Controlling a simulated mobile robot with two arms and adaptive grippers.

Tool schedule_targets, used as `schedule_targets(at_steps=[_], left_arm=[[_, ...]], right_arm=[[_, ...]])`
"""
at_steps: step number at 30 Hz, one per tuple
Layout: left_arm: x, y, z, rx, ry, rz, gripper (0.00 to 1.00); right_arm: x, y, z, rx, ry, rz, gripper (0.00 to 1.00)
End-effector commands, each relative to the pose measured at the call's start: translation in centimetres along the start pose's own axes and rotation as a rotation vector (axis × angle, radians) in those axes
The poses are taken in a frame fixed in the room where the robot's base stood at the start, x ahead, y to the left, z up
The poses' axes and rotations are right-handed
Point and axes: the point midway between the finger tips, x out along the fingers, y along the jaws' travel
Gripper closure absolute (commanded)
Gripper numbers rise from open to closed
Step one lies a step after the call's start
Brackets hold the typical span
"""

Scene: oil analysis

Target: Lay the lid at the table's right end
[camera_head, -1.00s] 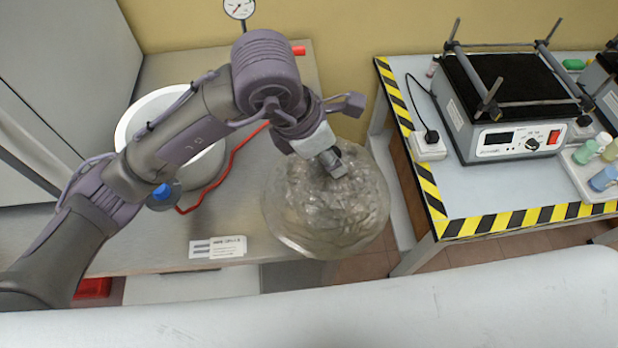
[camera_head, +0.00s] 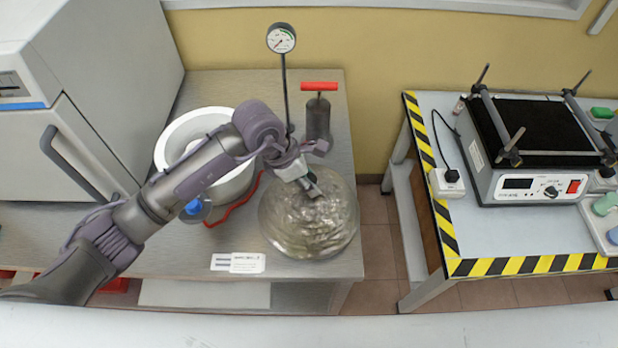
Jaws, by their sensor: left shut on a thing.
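The lid (camera_head: 310,225) is a round, clear, glassy disc. It shows over the right end of the metal table (camera_head: 190,252), near its right edge; I cannot tell whether it touches the top. My left gripper (camera_head: 312,188) is shut on the lid at its upper middle, and the fingers partly hide the grip. My right gripper is not in view.
A white-rimmed round vessel (camera_head: 172,143) with a blue knob and red hose stands left of the lid, partly behind my arm. A hand pump (camera_head: 318,118) and gauge (camera_head: 281,38) stand behind. A hazard-taped table (camera_head: 470,240) is across a floor gap.

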Motion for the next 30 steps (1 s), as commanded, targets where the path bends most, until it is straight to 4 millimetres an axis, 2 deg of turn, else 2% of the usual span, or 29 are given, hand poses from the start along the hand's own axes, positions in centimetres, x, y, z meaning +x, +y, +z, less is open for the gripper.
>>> schedule_targets(at_steps=[3, 15, 16, 20, 30], left_arm=[[0.8, 0.0, -0.2, 0.0, -0.004, 0.001, 1.0], [1.5, 0.1, -0.5, 0.003, -0.004, 0.003, 1.0], [1.6, 0.0, -0.7, 0.001, -0.001, 0.001, 0.61], [1.5, 0.0, -0.6, 0.001, -0.001, 0.001, 0.4], [1.3, 0.0, -0.5, 0.001, -0.001, 0.001, 0.38]], right_arm=[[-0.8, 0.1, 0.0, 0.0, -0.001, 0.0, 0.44], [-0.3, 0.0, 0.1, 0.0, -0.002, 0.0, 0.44], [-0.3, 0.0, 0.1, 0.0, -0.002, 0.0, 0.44], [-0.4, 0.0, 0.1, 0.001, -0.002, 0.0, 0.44], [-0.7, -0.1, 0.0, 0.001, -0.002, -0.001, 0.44]])
